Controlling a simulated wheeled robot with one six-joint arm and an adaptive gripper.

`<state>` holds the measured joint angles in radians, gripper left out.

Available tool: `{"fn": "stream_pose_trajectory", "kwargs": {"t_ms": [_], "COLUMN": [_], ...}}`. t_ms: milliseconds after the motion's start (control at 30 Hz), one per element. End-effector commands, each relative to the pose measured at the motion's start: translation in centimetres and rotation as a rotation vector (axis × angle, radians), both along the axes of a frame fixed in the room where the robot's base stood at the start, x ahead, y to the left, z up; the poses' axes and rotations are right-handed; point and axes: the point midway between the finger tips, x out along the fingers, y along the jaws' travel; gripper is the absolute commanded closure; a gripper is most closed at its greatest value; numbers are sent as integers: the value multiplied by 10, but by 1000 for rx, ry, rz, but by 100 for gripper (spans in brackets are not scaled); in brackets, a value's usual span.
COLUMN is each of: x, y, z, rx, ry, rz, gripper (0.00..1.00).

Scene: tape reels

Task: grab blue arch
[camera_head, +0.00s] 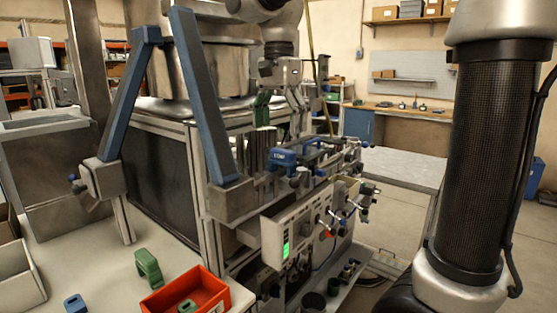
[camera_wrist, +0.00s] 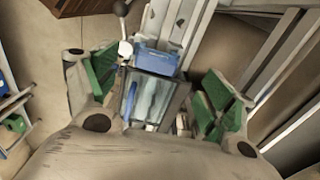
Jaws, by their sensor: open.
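My gripper (camera_head: 279,112) is open above the machine's work area in the head view. Its green-padded fingers stand apart in the wrist view (camera_wrist: 158,95), with nothing held between them. A blue block (camera_head: 284,157) with pale markings sits on the machine below the gripper. A blue piece (camera_wrist: 156,61) shows between and beyond the fingers in the wrist view. A small blue piece with a dark notch (camera_head: 75,303) lies on the pale table at the lower left, cut by the frame edge. I cannot tell for sure which blue piece is the arch.
A green arch (camera_head: 148,268) stands on the table, next to a red bin (camera_head: 213,289) holding a green piece (camera_head: 187,306). Tall blue struts (camera_head: 207,105) rise beside the machine. Its control panel (camera_head: 298,232) faces front. Open floor lies right of the machine.

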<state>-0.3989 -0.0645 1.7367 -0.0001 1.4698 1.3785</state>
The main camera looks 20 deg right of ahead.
Motion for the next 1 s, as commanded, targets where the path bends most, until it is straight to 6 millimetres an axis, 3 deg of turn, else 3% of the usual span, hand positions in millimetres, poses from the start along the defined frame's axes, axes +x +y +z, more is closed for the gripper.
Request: {"fn": "stream_pose_trajectory", "kwargs": {"t_ms": [500, 800, 1000], "x": [1, 1, 1], "y": [-5, -5, -5], "z": [-69, -75, -75], "rx": [-1, 1, 1], "ry": [2, -1, -1], "rz": [-3, -2, -2], "gripper": [17, 17, 53]}}
